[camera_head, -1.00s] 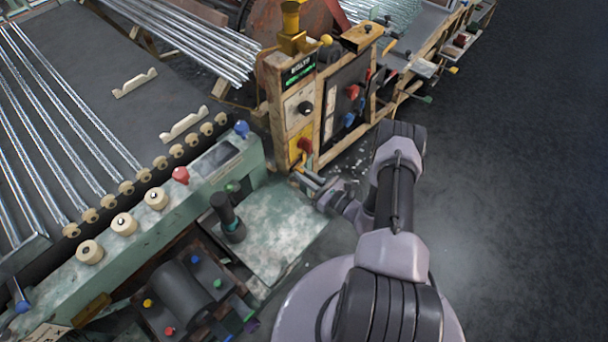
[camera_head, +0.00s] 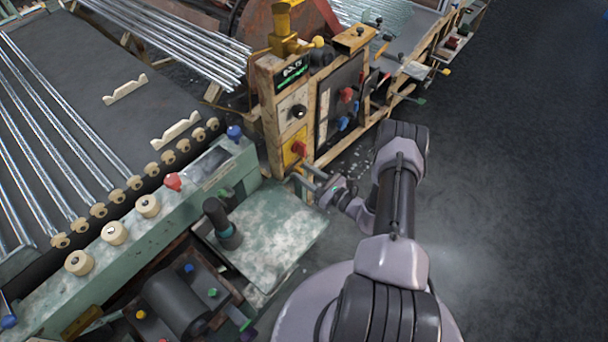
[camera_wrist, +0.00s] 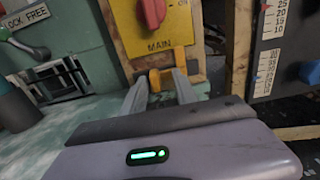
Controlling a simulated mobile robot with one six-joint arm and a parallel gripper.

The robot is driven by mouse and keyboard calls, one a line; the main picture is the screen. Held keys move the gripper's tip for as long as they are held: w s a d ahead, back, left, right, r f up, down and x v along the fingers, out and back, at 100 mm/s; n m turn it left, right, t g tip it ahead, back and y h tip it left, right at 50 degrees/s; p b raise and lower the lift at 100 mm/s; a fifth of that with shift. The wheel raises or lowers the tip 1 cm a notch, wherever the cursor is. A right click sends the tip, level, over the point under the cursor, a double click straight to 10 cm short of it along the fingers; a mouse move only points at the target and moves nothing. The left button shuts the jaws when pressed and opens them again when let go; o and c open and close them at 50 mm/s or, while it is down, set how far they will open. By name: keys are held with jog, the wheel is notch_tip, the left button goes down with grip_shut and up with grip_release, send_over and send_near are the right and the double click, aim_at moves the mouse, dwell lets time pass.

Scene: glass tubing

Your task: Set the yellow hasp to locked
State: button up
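A yellow, fork-shaped piece (camera_wrist: 191,64), which looks like the hasp, sits just below the yellow panel marked MAIN (camera_wrist: 155,30) in the wrist view. The panel carries a red knob (camera_wrist: 152,12). My gripper (camera_wrist: 160,80) is open, with its two fingers apart and their tips at or just short of the yellow piece. I see nothing clearly clamped between them. In the head view my gripper (camera_head: 302,174) is low at the wooden cabinet, just under the yellow panel (camera_head: 294,150). The hasp is too small there to make out its setting.
The wooden cabinet (camera_head: 272,125) has a black board with red and blue knobs to the right. A green machine (camera_head: 212,172) with a mottled plate (camera_head: 270,232) lies left of and below my gripper. Open dark floor (camera_head: 520,200) lies to the right.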

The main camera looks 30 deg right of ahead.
jog(key=shift+s, duration=0.1)
jog(key=p+v, duration=0.3)
jog(key=v, duration=1.4)
jog(key=shift+r, duration=0.1)
